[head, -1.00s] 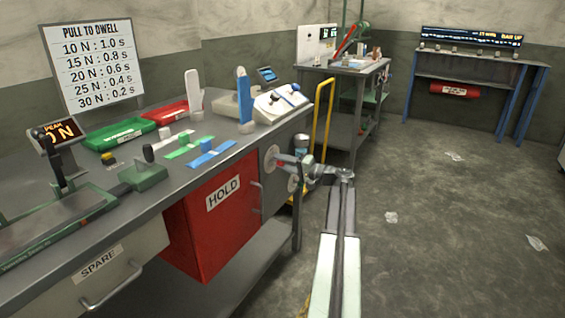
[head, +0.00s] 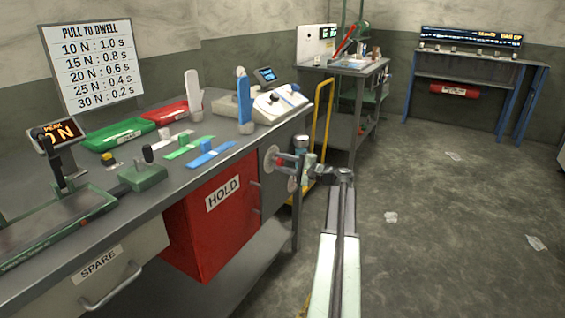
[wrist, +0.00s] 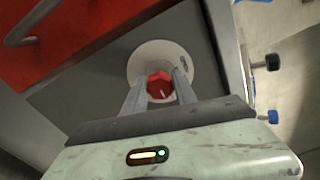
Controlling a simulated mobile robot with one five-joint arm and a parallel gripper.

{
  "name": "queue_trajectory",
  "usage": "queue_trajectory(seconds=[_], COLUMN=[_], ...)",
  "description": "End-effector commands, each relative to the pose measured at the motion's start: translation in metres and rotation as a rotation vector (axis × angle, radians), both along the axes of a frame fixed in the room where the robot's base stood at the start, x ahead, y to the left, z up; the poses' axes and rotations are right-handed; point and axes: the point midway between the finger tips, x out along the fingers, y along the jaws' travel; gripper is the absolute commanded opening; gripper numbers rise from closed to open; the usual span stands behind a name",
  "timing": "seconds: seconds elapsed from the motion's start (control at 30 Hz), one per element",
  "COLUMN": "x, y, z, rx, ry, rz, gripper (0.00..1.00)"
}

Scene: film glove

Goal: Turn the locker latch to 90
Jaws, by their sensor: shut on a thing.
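The locker latch is a red knob (wrist: 160,83) with a short white line, set on a pale round plate (wrist: 148,56) on the grey locker front. A small dark mark shows on the plate's right rim. My gripper (wrist: 161,84) has one finger on each side of the red knob and is shut on it. In the head view my gripper (head: 282,162) is at the grey locker front, against the pale round plate (head: 270,154). The knob is mostly hidden by the gripper there, so its angle is hard to read.
The red HOLD door (head: 218,225) is left of the latch. The workbench (head: 160,190) above holds trays, coloured stands and devices. A yellow cart handle (head: 327,105) stands behind my gripper. Open floor (head: 440,220) lies to the right.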

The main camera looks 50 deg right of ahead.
Motion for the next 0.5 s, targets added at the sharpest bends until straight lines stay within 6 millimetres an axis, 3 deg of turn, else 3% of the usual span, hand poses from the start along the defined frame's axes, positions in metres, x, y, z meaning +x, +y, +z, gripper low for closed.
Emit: queue_trajectory(seconds=[0.37,0.4,0.47,0.5], x=[-0.0015,-0.0015,-0.0012,-0.0010], y=[-0.0001,0.0000,0.0002,0.0003], z=[-0.0017,-0.0016,-0.0014,-0.0012], rx=[0.002,0.002,0.002,0.002], ry=[0.006,0.006,0.004,0.004], rz=[0.000,0.000,0.001,0.001], gripper=[0.00,0.42,0.55,0.55])
